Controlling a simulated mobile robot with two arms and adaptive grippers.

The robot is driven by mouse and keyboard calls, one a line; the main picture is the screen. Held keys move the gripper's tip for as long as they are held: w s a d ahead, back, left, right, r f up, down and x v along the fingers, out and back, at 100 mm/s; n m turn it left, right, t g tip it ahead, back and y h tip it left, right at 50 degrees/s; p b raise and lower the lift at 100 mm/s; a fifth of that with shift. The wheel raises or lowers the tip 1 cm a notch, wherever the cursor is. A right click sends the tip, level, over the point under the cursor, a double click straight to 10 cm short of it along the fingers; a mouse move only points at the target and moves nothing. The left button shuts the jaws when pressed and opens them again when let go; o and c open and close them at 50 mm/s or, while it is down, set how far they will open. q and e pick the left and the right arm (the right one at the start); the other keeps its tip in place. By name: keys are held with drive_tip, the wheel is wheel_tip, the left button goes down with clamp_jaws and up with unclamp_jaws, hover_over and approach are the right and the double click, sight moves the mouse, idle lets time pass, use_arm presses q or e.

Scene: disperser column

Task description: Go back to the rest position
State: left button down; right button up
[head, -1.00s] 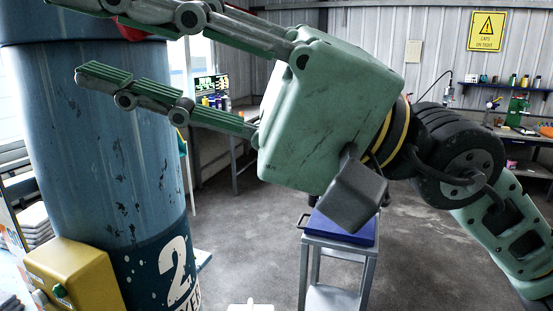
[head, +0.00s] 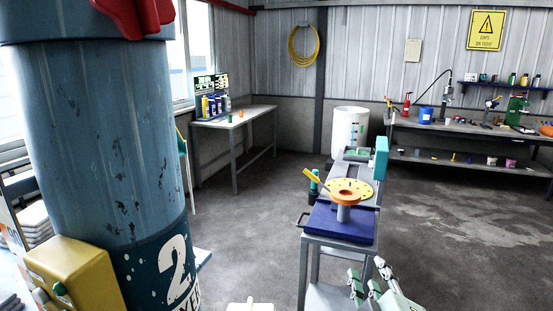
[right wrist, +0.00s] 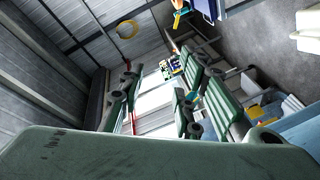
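My right gripper (head: 366,272) is low in the head view, right of centre, in front of the blue-topped cart. In the right wrist view its fingers (right wrist: 160,82) stand apart with nothing between them, so it is open and empty. It is well clear of the blue disperser column (head: 100,140), which stands upright at the left with a "2" on its lower band. A red part (head: 140,14) sits high on the column, cut off by the top edge.
A cart (head: 310,240) carries a blue tray (head: 325,225) with an orange ring part (head: 348,193). A yellow box (head: 70,272) is by the column's foot. Benches (head: 245,122) line the back. The floor (head: 245,235) between column and cart is clear.

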drive_tip(key=s+d+f+m+g, duration=0.1)
drive_tip(key=s+f+m+g, duration=0.15)
drive_tip(key=s+f, duration=0.45)
drive_tip(key=s+d+f+m+g, duration=0.15)
drive_tip(key=s+f+g, duration=0.25)
drive_tip(key=f, duration=0.7)
drive_tip(key=s+a+f+m+g+y, duration=0.1)
drive_tip(key=s+f+m+g, duration=0.15)
drive_tip(key=s+f, duration=0.4)
drive_tip(key=s+f+m+g, duration=0.2)
drive_tip(key=s+f+g, duration=0.2)
drive_tip(key=s, duration=0.6)
wheel_tip(320, 180, down, 28)
drive_tip(key=s+g, duration=0.2)
drive_tip(key=s+d+f+b, duration=0.1)
drive_tip(key=s+d+f, duration=0.1)
drive_tip(key=s+f, duration=1.3)
drive_tip(key=shift+s+d+f+g+b, duration=0.3)
drive_tip(key=shift+s+d+f+g, duration=0.1)
drive_tip(key=shift+s, duration=0.35)
